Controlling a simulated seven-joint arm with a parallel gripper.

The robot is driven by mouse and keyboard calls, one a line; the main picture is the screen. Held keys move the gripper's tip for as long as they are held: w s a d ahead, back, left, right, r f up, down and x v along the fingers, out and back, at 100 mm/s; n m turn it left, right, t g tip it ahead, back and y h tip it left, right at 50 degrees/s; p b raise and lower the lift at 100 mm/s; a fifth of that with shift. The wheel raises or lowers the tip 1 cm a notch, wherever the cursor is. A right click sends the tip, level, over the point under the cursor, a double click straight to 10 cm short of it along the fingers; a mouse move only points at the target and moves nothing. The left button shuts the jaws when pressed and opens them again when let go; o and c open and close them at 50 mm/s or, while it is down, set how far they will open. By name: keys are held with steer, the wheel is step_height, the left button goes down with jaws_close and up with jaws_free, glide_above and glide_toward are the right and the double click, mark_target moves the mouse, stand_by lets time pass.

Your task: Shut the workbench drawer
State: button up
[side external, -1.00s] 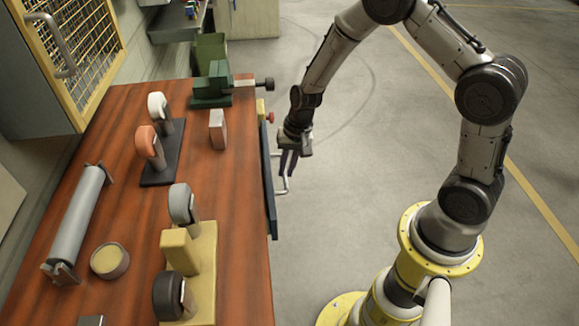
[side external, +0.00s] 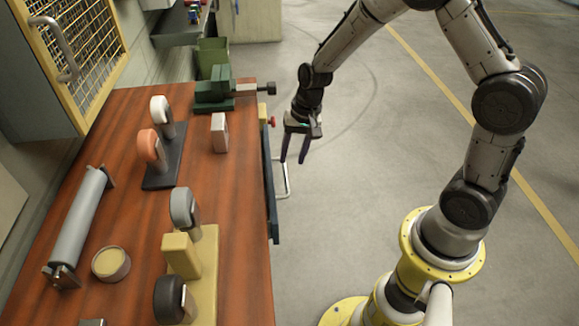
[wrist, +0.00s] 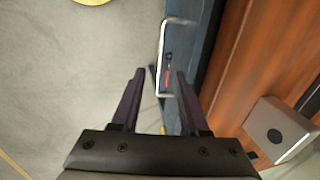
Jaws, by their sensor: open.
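The workbench drawer shows as a dark blue front (side external: 271,205) along the right edge of the wooden bench top. Its pale bar handle (side external: 286,182) sticks out from it. In the wrist view the blue front (wrist: 207,35) runs beside the wood edge and the handle (wrist: 162,50) lies ahead of the fingers. The front sits close to the bench edge; I cannot tell whether a gap remains. My gripper (side external: 293,162) is open and empty, fingers pointing down, above the handle.
A green vise (side external: 215,92) stands at the bench's far corner. Tape rolls on a dark stand (side external: 160,178), a yellow block stand (side external: 208,260) and a grey roller (side external: 78,225) occupy the bench top (side external: 125,215). The floor right of the bench is clear around my gripper.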

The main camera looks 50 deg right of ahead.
step_height(320, 180, up, 7)
steer(key=s+d, duration=0.1)
steer(key=shift+r, duration=0.2)
steer(key=c, duration=0.4)
steer(key=m, duration=0.2)
steer(key=a+f+m+y, duration=0.1)
steer(key=m, duration=0.1)
steer(key=shift+s+a+f, duration=0.1)
steer(key=shift+s+a, duration=0.1)
jaws_close()
steer(key=s+d+f+m+t+y, duration=0.15)
steer(key=s+d+f+m, duration=0.5)
steer(key=m, duration=0.75)
steer(key=w+a+f, duration=0.4)
steer(key=w+f, duration=0.2)
steer(key=w, duration=0.1)
steer(key=shift+w+a+f, duration=0.25)
steer(key=shift+a+f, duration=0.1)
